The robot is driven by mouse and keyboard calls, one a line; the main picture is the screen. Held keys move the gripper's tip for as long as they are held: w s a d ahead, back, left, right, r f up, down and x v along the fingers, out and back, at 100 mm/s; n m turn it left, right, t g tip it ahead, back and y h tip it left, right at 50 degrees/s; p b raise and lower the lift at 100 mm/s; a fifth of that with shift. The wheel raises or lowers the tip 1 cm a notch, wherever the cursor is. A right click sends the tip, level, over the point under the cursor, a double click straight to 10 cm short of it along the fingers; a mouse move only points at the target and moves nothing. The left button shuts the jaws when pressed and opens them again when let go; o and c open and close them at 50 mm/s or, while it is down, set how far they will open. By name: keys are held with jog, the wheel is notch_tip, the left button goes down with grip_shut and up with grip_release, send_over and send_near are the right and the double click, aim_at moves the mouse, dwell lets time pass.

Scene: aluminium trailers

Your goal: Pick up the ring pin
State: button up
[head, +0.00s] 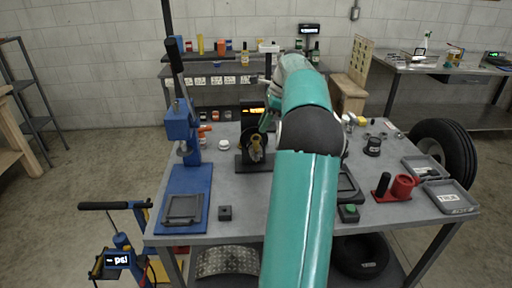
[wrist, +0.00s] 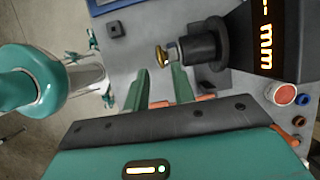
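A small brass-coloured piece (wrist: 160,56) with a silver part beside it sits against the end of a dark cylinder (wrist: 200,48) in the wrist view. It may be the ring pin; I cannot tell its full shape. In the head view a brass-coloured part (head: 257,146) shows on a black stand below my gripper. My gripper's two green fingers (wrist: 161,70) are apart, with the brass piece just beyond their tips and nothing clearly held. In the head view my arm hides much of the gripper and the table behind it.
A black unit with a lit "mm" display (wrist: 264,40) stands close to the right of the fingers. A blue press (head: 187,140) stands at the table's left. A red holder (head: 402,186) and grey trays (head: 450,199) are at the right. A small black block (head: 225,213) lies in front.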

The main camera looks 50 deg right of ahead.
aim_at(256, 141)
jog(key=x, duration=0.8)
jog(key=shift+d+f, duration=0.1)
jog(key=shift+c, duration=0.4)
grip_shut()
